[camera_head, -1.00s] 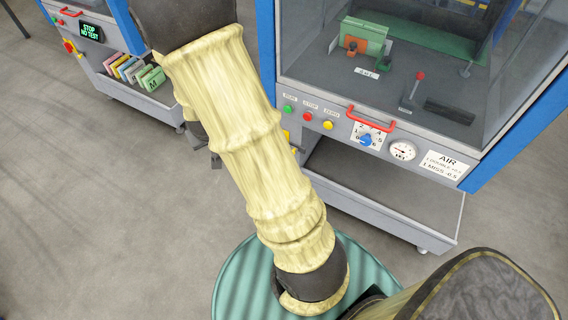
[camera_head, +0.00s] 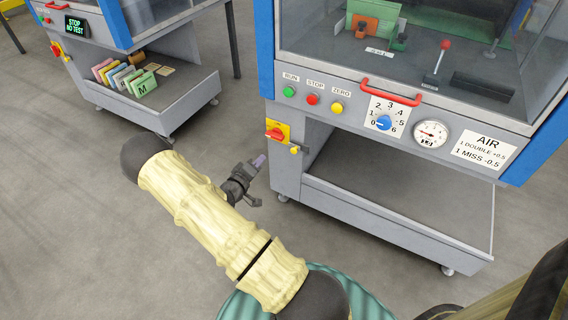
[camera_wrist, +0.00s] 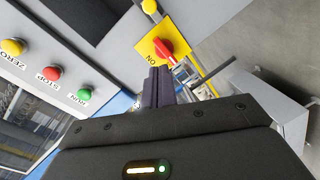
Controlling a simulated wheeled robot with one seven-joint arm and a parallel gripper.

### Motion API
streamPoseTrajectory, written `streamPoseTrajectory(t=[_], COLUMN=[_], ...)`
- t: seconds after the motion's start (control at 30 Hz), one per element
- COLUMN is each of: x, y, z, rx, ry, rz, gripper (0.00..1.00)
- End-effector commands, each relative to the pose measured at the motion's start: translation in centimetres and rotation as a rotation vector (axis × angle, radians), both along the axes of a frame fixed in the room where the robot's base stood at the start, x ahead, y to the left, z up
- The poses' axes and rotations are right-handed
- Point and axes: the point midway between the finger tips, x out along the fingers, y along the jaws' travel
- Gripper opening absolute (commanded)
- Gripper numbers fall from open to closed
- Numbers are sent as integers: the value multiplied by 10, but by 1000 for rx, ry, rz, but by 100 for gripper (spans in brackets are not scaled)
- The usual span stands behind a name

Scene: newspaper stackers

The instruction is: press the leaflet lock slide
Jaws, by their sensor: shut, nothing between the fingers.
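My gripper (camera_head: 259,162) is shut and empty in the head view, just left of the near machine's front lower corner. In the wrist view its dark fingers (camera_wrist: 157,86) are together, pointing at the panel just below the yellow plate with a red rotary switch (camera_wrist: 165,48). I cannot tell whether they touch it. That red switch (camera_head: 275,133) also shows in the head view. I cannot surely identify the leaflet lock slide. Behind the machine's window are a green and orange block (camera_head: 374,22) and a red-knobbed lever (camera_head: 443,52).
The near machine's front has green (camera_head: 289,91), red (camera_head: 312,99) and yellow (camera_head: 337,108) buttons, a blue dial (camera_head: 384,122), a gauge (camera_head: 431,134) and a red handle (camera_head: 391,92). An open shelf (camera_head: 400,205) lies below. Another machine with coloured bundles (camera_head: 143,83) stands left. The floor between is clear.

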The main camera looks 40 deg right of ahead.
Motion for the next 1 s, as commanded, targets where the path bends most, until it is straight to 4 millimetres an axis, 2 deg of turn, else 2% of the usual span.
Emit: streamPoseTrajectory(t=[0.03, 0.4, 0.57, 0.77, 1.0], x=[-1, -1, 1, 12, 28], y=[-2, -2, -10, -36, -75], z=[-7, -5, -6, -11, -16], rx=[-25, -43, -42, -41, -41], ry=[3, 5, 4, 2, 2], rz=[-2, -5, -7, -8, -8], gripper=[0, 0, 0, 0, 0])
